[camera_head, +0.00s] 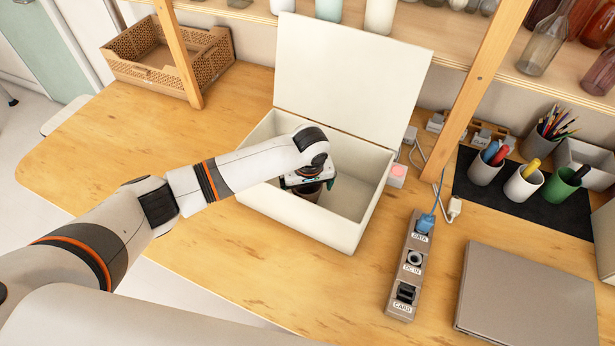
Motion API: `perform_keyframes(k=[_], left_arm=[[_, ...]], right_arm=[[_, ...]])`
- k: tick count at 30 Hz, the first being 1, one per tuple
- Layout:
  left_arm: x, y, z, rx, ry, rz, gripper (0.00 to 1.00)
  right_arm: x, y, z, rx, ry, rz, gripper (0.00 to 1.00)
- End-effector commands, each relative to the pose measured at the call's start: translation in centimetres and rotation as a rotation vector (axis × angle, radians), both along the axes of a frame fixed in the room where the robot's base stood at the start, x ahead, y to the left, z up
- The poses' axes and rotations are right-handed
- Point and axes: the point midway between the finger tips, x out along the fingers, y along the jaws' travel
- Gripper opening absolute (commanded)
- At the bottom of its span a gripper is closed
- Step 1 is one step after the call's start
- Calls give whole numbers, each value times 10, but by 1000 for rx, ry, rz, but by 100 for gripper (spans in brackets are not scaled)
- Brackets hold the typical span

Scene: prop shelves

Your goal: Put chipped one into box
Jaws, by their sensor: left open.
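The white box (325,232) stands on the wooden table with its lid (350,70) raised at the back. My left gripper (309,186) is inside the box opening, toward its left half, with its fingers open and pointing down. A small dark brownish round thing (307,195), perhaps a cup, shows below the gripper inside the box. The gripper hides most of it, so I cannot tell whether it is chipped or touches the fingers. The right part of the box floor looks empty. My right gripper is out of view.
A brown crate (135,65) stands at the back left. A grey connector strip (409,268) and a grey flat case (530,300) lie right of the box. Several pen cups stand on a black mat (535,212). A wooden shelf post (478,85) rises behind. The left tabletop is clear.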

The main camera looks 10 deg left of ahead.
Motion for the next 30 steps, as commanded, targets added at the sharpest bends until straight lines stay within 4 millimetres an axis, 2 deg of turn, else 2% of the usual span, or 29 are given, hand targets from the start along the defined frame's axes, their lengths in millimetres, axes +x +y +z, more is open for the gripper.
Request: perform_keyframes(k=[9,15,21,30], left_arm=[[-7,-4,64,-2,-5,-2,97],[-12,-7,97,-2,-3,0,97],[-14,-7,110,0,-2,0,97],[-15,-7,111,0,-1,0,97]], right_arm=[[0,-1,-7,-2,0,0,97],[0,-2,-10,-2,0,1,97],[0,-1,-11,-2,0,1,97],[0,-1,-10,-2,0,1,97]])
